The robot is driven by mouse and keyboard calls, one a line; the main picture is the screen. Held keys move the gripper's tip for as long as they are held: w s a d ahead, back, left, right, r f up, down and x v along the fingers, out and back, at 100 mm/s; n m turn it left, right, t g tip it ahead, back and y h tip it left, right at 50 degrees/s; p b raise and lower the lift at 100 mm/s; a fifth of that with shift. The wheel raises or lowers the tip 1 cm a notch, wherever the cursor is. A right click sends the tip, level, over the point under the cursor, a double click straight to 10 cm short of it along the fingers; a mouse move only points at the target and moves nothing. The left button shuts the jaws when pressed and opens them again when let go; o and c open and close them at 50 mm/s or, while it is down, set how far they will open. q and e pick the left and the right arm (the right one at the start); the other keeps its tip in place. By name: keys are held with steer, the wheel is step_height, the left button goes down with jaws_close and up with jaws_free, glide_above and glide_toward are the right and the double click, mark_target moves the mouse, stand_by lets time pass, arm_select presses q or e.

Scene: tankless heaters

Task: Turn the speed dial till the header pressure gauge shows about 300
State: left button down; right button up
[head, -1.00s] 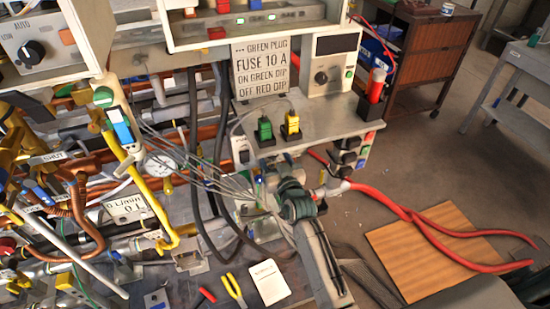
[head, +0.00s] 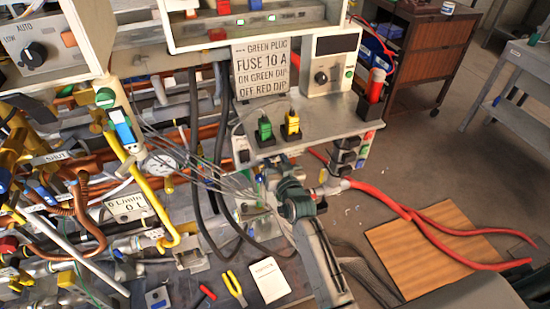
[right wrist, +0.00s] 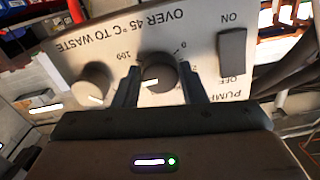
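In the right wrist view a dark round dial (right wrist: 157,72) with a white pointer sits on a pale panel, with scale marks from 0 to 100 around it. My right gripper (right wrist: 160,66) has one finger on each side of it, apparently touching. The dial's name is not readable. In the head view my right gripper is hidden beyond my wrist, beside the bench. A round white gauge (head: 160,163) stands among the pipes, partly behind grey wires. Its reading and label are too small to tell. My left gripper is not in view.
Another knob (right wrist: 92,83) and a dark rocker switch (right wrist: 232,50) flank the dial. Grey wires cross near my right wrist. Red hoses (head: 440,235) run over a wooden board (head: 420,265) on the floor. A fuse sign (head: 261,68) stands above the plugs.

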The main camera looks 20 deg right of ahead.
steer(key=o, duration=0.4)
steer(key=shift+s, duration=0.1)
arm_select(q)
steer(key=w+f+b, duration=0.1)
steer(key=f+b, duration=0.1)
steer(key=b, duration=0.1)
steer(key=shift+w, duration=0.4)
arm_select(e)
steer(key=s, duration=1)
steer(key=shift+s+d, duration=0.2)
steer(key=shift+s, duration=0.15)
